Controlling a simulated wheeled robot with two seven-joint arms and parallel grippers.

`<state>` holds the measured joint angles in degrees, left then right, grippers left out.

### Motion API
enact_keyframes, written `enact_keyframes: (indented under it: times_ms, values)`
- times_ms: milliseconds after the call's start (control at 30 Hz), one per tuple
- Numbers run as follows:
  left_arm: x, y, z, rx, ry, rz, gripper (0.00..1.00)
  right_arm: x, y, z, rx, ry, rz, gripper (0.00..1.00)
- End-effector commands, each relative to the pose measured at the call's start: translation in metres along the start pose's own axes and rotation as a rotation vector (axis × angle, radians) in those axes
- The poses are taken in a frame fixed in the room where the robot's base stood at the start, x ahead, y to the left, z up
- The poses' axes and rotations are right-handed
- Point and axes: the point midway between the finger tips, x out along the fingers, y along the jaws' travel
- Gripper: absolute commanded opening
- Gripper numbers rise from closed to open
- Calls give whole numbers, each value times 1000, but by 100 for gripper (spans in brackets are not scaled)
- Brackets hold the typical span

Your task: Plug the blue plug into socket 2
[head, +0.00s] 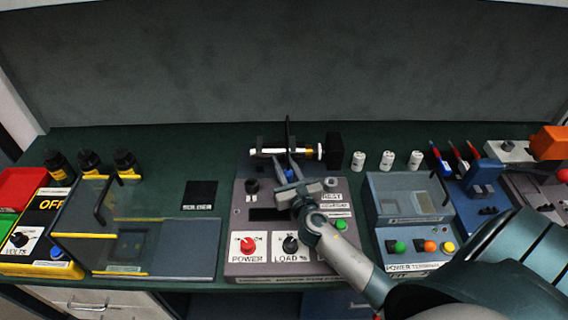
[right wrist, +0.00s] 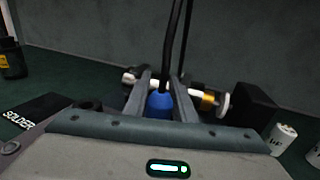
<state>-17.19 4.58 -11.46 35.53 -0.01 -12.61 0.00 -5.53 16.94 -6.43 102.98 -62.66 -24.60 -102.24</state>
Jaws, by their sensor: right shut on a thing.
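The blue plug (head: 289,174) is between the fingers of my right gripper (head: 288,166), above the back of the grey panel unit (head: 268,240). In the right wrist view the blue plug (right wrist: 158,105) sits between the two fingers of my right gripper (right wrist: 161,82), which is shut on it, and a black cable (right wrist: 173,45) rises from there. A black round fitting (head: 252,187) is at the panel's back left. I cannot read a socket number, and my arm covers part of the panel. My left gripper is not in view.
A white and brass tube assembly (head: 267,152) with a black block (head: 334,151) lies behind the panel. Clear-lidded boxes stand left (head: 150,240) and right (head: 408,193). White canisters (head: 387,161) stand at the back right. Green bench is bare around the solder mat (head: 201,194).

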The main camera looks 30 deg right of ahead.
Motion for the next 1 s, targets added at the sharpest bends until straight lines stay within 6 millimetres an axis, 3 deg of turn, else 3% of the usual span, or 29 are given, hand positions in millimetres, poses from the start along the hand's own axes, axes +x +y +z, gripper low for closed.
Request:
enact_keyframes:
  times_ms: [500,533,600,1000]
  values:
    - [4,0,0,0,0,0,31,-1,0,-7,0,4,0,2]
    - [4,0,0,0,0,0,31,-1,0,-7,0,5,0,26]
    - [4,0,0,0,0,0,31,-1,0,-7,0,5,0,43]
    - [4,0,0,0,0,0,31,-2,0,-6,0,3,0,46]
